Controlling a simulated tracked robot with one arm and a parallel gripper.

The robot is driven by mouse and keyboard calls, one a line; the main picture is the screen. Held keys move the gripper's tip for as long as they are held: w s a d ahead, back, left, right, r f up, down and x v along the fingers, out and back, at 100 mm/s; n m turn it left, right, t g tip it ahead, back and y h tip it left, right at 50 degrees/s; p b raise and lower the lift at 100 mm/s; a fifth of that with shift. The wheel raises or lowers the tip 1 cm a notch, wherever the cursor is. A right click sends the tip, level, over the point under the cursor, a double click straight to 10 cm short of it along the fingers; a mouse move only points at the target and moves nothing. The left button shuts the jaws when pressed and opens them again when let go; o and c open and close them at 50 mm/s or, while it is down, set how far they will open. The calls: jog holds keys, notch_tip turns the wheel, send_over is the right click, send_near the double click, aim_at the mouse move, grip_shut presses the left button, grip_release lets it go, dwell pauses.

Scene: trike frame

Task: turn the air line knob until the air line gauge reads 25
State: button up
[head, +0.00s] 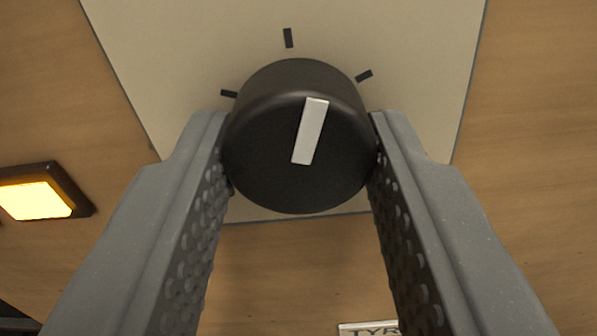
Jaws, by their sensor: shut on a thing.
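The knob (270,160) is a round black knob with a white pointer bar, on a cream plate on a wooden panel. Its pointer leans slightly right of straight up, between the top tick mark and the upper right one. Black tick marks show on the plate around the knob. My gripper (299,150) is shut on the knob, with one grey finger against its left side and one against its right side. No gauge is in view, so I cannot read it. No label for the knob shows.
A lit yellow square lamp (36,200) in a dark frame is on the panel at the left. A partly hidden label plate (368,328) with the letters "TYR" shows at the bottom edge. Bare wood lies around the cream plate (190,50).

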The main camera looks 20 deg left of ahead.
jog(key=n, duration=0.5)
jog(key=shift+r+n+b, duration=0.1)
jog(key=shift+n+b, duration=0.25)
jog(key=shift+n, duration=0.05)
jog(key=n, duration=0.5)
jog(key=shift+d+n, duration=0.15)
jog(key=shift+n, duration=0.15)
jog(key=n, duration=0.4)
jog(key=shift+n, duration=0.3)
jog(key=n, duration=0.5)
jog(key=shift+f+n, duration=0.2)
jog(key=shift+n, duration=0.1)
jog(key=o, duration=1)
jog(key=shift+r, duration=0.15)
jog(key=shift+s, duration=0.1)
